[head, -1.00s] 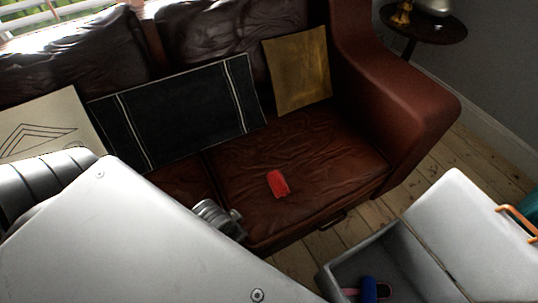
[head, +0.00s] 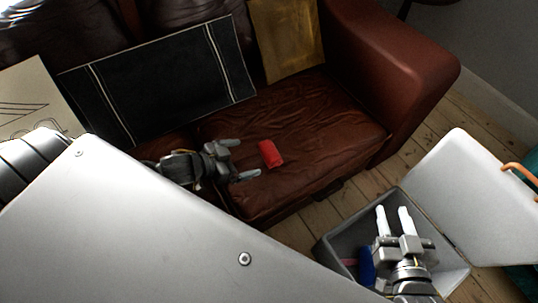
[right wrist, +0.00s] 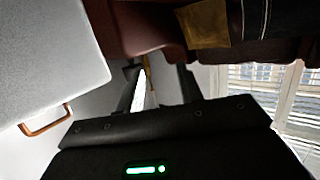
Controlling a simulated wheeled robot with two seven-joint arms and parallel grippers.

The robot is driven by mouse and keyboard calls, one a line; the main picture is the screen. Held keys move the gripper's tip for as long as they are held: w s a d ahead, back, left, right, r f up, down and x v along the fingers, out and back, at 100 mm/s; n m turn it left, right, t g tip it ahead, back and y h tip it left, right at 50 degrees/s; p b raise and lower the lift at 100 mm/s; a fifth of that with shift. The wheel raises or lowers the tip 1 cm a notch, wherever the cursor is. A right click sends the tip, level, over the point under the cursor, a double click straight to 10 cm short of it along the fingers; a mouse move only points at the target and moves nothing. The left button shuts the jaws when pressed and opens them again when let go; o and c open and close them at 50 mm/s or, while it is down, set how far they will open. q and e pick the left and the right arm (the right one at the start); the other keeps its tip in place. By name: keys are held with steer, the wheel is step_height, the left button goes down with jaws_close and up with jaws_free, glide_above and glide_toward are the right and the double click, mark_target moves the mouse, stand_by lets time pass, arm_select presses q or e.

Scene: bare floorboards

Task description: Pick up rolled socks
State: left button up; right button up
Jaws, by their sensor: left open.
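The red rolled socks (head: 270,153) lie on the brown leather seat of the sofa (head: 310,125). My left gripper (head: 239,160) is open just left of the socks, its two fingers pointing toward them. The socks are in front of the fingertips, and the gripper holds nothing. My right gripper (head: 392,209) is over the open grey box (head: 330,250), with its fingers apart and nothing between them. Its fingers also show apart in the right wrist view (right wrist: 158,78).
The box holds a blue item (head: 366,262) and a pinkish one, partly hidden. Its white lid (head: 470,195) stands open at the right, with an orange handle. A black cushion (head: 165,80) and a mustard cushion (head: 287,38) lean on the sofa back. The sofa arm (head: 390,60) rises at right.

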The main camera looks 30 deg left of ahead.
mark_target(264, 153)
arm_select(q)
steer(key=shift+a, duration=0.2)
steer(key=b+x, duration=0.1)
steer(key=x, duration=0.3)
steer(key=shift+w+d, duration=0.2)
steer(key=shift+w, duration=0.05)
steer(key=shift+w+d+f, duration=0.3)
steer(key=shift+w, duration=0.2)
steer(key=b+x, duration=0.2)
steer(key=x, duration=0.2)
steer(key=shift+w+d+r, duration=0.1)
steer(key=shift+d+r, duration=0.05)
steer(key=shift+d, duration=0.1)
steer(key=shift+w+d, duration=0.15)
steer(key=shift+w, duration=0.05)
arm_select(e)
steer(key=s+a+r+n+t+y, duration=0.1)
steer(key=a+r+t+y, duration=0.2)
steer(key=r, duration=0.6)
steer(key=t+y, duration=0.2)
steer(key=shift+s+r+t, duration=0.25)
steer(key=shift+r+t, duration=0.1)
steer(key=shift+t, duration=0.05)
arm_select(q)
steer(key=c, duration=0.9)
